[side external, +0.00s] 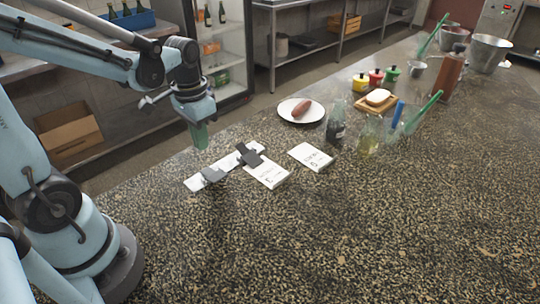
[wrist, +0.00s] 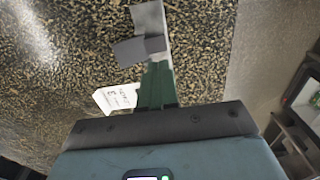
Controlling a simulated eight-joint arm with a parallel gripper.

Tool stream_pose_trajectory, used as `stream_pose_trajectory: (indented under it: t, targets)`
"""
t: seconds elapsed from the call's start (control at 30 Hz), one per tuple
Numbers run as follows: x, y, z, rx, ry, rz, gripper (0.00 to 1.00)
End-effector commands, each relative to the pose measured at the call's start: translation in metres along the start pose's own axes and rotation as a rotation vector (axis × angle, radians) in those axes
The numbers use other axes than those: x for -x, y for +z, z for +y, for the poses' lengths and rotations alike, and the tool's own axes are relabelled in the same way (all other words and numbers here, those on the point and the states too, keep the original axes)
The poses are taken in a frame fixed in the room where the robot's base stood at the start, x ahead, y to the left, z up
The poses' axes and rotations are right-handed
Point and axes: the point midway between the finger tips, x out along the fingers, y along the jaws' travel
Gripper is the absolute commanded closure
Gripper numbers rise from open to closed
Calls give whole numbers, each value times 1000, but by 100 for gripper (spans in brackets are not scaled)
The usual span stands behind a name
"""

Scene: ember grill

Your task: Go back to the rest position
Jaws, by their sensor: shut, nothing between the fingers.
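My gripper (side external: 201,138) hangs above the near-left edge of the dark speckled counter (side external: 330,225), its green fingers pointing down. It is shut and empty. In the wrist view its green fingers (wrist: 157,86) are together. A light metal strip (side external: 196,183) with dark grey blocks (side external: 212,175) lies on the counter just beyond and below the fingertips. In the wrist view the strip (wrist: 149,18) and one dark block (wrist: 140,49) show past the fingertips. I cannot tell the exact height of the fingers above the counter.
Two white printed cards (side external: 268,174) (side external: 311,157) lie right of the strip. A white plate (side external: 287,112) holds a sausage (side external: 302,106). Bottles (side external: 336,130), small coloured pots (side external: 375,77), a wooden block (side external: 452,75) and metal bowls (side external: 489,53) stand farther back. The front counter is clear.

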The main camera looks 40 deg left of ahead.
Motion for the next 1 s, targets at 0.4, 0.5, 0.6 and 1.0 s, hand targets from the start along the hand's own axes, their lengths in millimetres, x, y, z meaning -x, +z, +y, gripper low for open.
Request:
stream_pose_trajectory:
  t: [0.4, 0.5, 0.6, 1.0]
  targets:
    - [40, 2, 48, -5, -32, 367, 100]
    - [47, 4, 59, -4, -22, 459, 100]
    - [52, 5, 67, -3, -11, 531, 100]
    - [58, 5, 75, 2, 5, 604, 100]
